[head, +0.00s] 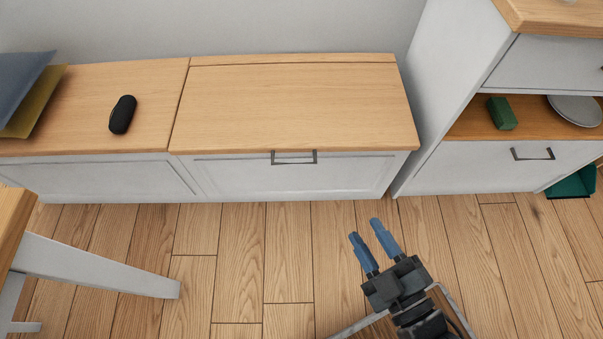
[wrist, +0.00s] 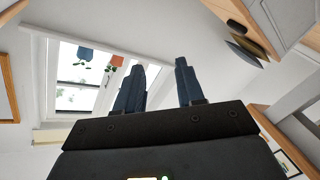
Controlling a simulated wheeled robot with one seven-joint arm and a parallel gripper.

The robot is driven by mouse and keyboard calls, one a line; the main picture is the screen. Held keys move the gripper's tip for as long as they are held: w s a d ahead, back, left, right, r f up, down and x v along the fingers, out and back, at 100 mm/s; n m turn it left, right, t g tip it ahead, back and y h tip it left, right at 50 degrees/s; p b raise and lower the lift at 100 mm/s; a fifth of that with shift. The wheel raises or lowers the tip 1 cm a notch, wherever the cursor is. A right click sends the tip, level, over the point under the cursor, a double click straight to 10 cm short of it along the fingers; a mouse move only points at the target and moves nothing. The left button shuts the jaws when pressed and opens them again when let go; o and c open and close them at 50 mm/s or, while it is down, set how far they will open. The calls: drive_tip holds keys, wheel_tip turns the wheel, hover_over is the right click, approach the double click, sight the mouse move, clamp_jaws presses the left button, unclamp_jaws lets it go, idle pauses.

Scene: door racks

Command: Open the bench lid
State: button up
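The bench lid (head: 295,105) is a flat light-wood panel on the right part of a low white bench (head: 350,177). It lies shut, level with the wood top beside it. A dark metal handle (head: 294,157) sits at the lid's front edge, over the white front panel. My gripper (head: 365,236) is over the floor in front of the bench, below and right of the handle, apart from it. Its two blue fingers are spread with nothing between them. In the wrist view the fingers (wrist: 158,85) also stand apart and empty; the lid is not clearly seen there.
A black object (head: 122,114) and cushions (head: 28,90) lie on the bench's left part. A white cabinet (head: 450,80) stands right of the bench. A table leg (head: 95,268) is at lower left. The wood floor (head: 240,260) before the bench is clear.

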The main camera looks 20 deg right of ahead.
drive_tip(key=w+a+f+n+t+b, duration=0.2)
drive_tip(key=w+f+n+b, duration=0.55)
drive_tip(key=w+f, duration=0.7)
drive_tip(key=n+t+b, duration=0.1)
drive_tip(key=n+b, duration=0.3)
drive_tip(key=b, duration=0.2)
approach(294, 163)
drive_tip(key=w, duration=0.3)
drive_tip(key=shift+m, duration=0.35)
drive_tip(key=w, duration=0.2)
drive_tip(key=w+b, duration=0.1)
drive_tip(key=w, duration=0.1)
drive_tip(key=w+r, duration=0.1)
drive_tip(key=w, duration=0.2)
drive_tip(key=shift+d+r, duration=0.1)
drive_tip(key=shift+s, duration=0.1)
drive_tip(key=shift+c, duration=0.3)
clamp_jaws()
